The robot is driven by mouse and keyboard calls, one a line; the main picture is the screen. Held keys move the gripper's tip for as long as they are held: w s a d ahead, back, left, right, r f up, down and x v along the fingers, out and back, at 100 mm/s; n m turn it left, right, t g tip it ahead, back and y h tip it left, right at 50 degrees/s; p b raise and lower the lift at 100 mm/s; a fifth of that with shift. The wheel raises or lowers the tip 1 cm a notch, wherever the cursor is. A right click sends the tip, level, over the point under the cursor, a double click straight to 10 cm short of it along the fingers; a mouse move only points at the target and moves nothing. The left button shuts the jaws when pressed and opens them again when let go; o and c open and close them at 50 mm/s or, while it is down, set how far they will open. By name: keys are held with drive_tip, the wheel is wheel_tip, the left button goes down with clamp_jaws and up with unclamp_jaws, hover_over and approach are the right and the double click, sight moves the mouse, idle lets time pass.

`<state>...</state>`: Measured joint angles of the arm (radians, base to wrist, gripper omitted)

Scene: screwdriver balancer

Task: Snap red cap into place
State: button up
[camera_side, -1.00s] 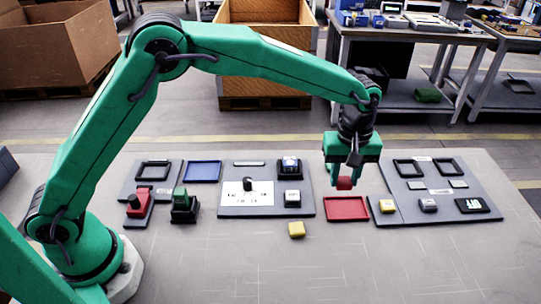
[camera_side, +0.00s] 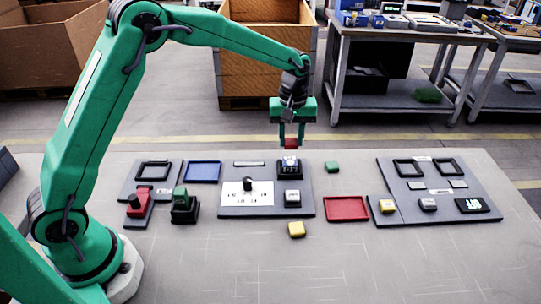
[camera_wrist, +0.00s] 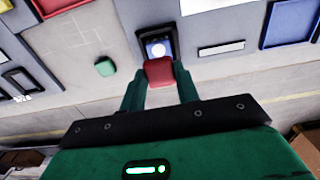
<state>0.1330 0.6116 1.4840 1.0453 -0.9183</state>
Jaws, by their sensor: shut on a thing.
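My gripper (camera_side: 291,139) is shut on the red cap (camera_side: 291,145), which also shows between the fingers in the wrist view (camera_wrist: 159,72). The cap is held above the black socket (camera_side: 289,167) at the back right of the middle grey panel (camera_side: 230,206). In the wrist view the socket (camera_wrist: 157,47) has a bright round part inside and lies just beyond the cap. A gap between cap and socket is hard to judge; the cap overlaps the socket's edge in the wrist view.
A green cap (camera_side: 332,167) lies right of the middle panel. A yellow cap (camera_side: 296,229) lies in front of it. A red tray (camera_side: 347,216) and a right-hand panel (camera_side: 470,206) stand to the right. A blue tray (camera_side: 203,163) and red and green tools are at left.

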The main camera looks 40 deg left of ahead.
sight(290, 161)
drive_tip(key=shift+f, duration=0.15)
drive_tip(key=shift+f, duration=1.75)
drive_tip(key=shift+f, duration=0.9)
idle(1.4)
drive_tip(key=o, duration=1.2)
drive_tip(key=shift+r, duration=0.15)
drive_tip(key=shift+r, duration=3.85)
